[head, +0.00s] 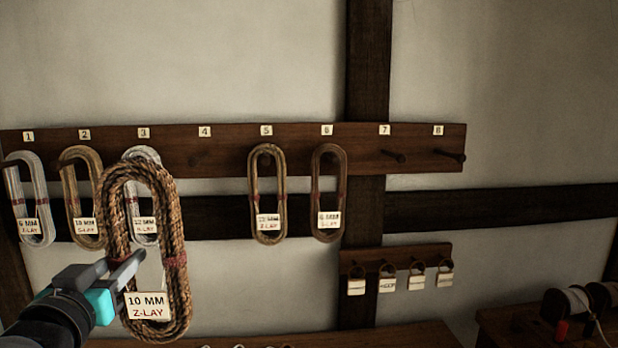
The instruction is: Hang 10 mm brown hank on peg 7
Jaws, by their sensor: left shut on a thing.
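My left gripper (128,268) is shut on the brown hank (178,225) at the lower left of the head view. The hank hangs upright as a long loop with red bindings, and its tag reads 10 MM Z-LAY. It is in front of the peg board (225,143), covering part of the hanks on pegs 2 and 3. Peg 7 (394,156) is bare, under its number plate, to the right of the hank and higher. My right gripper is not in view.
Hanks hang on peg 1 (35,205), peg 2 (78,205), peg 3 (143,225), peg 5 (252,190) and peg 6 (316,190). Peg 4 (198,159) and peg 8 (456,156) are bare. A small rack (400,254) with several tags is below peg 7. Spools (568,305) stand at the lower right.

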